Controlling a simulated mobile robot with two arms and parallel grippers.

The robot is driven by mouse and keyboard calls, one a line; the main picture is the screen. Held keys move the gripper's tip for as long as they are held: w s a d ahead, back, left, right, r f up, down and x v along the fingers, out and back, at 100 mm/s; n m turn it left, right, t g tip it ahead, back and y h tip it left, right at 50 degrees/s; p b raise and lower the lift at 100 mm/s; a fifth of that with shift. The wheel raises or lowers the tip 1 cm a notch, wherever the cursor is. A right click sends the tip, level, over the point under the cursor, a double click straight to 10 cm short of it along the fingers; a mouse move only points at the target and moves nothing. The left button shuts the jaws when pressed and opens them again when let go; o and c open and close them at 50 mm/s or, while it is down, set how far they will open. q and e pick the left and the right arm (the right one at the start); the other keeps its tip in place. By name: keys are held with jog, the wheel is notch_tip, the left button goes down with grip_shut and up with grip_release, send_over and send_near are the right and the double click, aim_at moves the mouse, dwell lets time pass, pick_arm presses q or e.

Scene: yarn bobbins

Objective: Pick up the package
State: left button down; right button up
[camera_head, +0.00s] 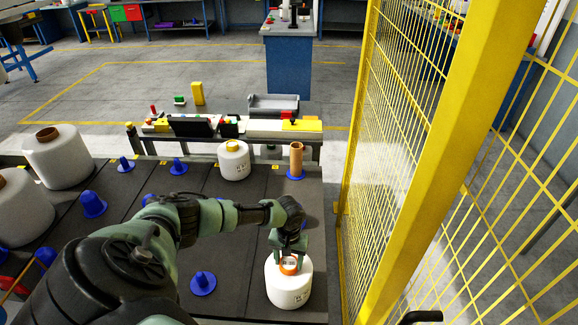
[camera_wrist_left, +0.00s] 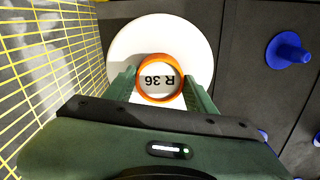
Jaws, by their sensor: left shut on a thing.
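A white yarn bobbin with an orange core (camera_head: 289,284) stands upright at the near right of the dark table. My left gripper (camera_head: 289,262) is above it, with its fingers at the orange core, shut on it. In the left wrist view the bobbin (camera_wrist_left: 198,42) is seen from above, its orange ring marked "R 36", with the green fingers of my left gripper (camera_wrist_left: 160,92) on either side of the ring. Whether the bobbin is lifted off the table cannot be told. My right gripper is not in view.
A yellow mesh fence (camera_head: 405,130) stands close on the right. A white bobbin with a yellow core (camera_head: 234,162), a brown tube (camera_head: 296,160) and blue pegs (camera_head: 203,283) stand on the table (camera_head: 245,225). Large white bobbins (camera_head: 60,160) are at the left.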

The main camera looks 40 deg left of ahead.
pick_arm(q)
notch_tip(320, 180, up, 20)
jog(key=b, duration=0.3)
jog(key=shift+w, duration=0.15)
jog(key=shift+d+f, duration=0.1)
